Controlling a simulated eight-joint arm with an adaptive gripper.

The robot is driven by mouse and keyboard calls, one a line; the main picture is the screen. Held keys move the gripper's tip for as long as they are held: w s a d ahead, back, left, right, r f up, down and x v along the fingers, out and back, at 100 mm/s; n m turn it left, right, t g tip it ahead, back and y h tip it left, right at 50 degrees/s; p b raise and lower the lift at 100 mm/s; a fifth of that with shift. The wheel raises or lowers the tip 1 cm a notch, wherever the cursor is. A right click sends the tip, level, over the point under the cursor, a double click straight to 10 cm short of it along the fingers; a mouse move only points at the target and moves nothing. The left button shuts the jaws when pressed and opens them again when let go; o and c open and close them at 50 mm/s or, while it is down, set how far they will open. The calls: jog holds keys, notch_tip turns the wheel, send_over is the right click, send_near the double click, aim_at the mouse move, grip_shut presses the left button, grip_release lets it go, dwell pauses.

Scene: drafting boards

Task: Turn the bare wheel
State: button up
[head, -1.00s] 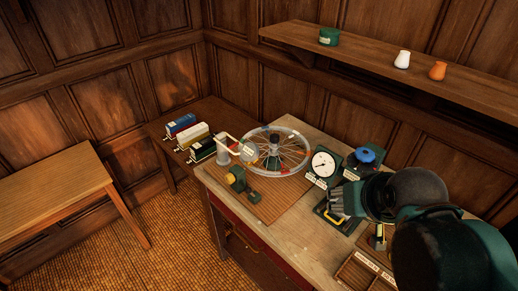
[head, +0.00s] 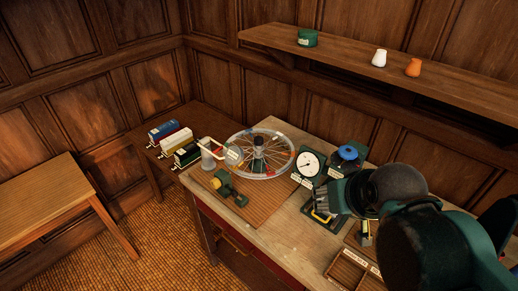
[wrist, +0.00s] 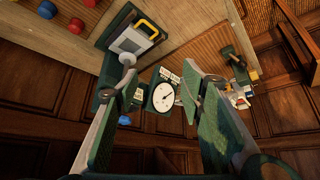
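The bare spoked wheel (head: 287,168) lies flat on the far left part of the bench, around a dark upright hub (head: 259,143). Small coloured marks show on its rim and spokes. My gripper (head: 322,202) is to the right and nearer, over the bench by a green block with a yellow handle; the wheel is well clear of it. In the wrist view my gripper (wrist: 168,88) has its two fingers spread apart with nothing held between them. I cannot make out the wheel clearly in the wrist view.
A white dial gauge (head: 308,164) and a blue-topped device (head: 348,154) stand right of the wheel. A green and yellow device (head: 228,188) stands in front of it. A pale lamp-like arm (head: 208,150) reaches over its left edge. A shelf (head: 350,50) hangs behind.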

dwell(0.4)
jog(key=w+a+r+n+g+p, duration=0.2)
jog(key=w+a+r, duration=0.15)
jog(key=w, duration=0.65)
jog(key=w+a+r+n+g+p, duration=0.1)
jog(key=w+a+r+g+p, duration=0.2)
jog(key=w, duration=0.7)
jog(key=w+a+f+n+p, duration=0.1)
jog(key=w+a+f, duration=0.1)
jog(key=w, duration=0.4)
jog(key=w+a+f+n+g+p, duration=0.1)
jog(key=w+a+f+p, duration=0.1)
jog(key=w, duration=0.4)
jog(key=w+a+f+g+p, duration=0.1)
jog(key=w+a+f, duration=0.2)
jog(key=w+a, duration=0.3)
jog(key=shift+w+f+n+p, duration=0.3)
jog(key=shift+w+f+n, duration=0.05)
jog(key=shift+w+n, duration=0.1)
jog(key=shift+w+a+f, duration=0.2)
jog(key=shift+w+f, duration=0.1)
jog(key=shift+f, duration=0.1)
jog(key=shift+f, duration=0.1)
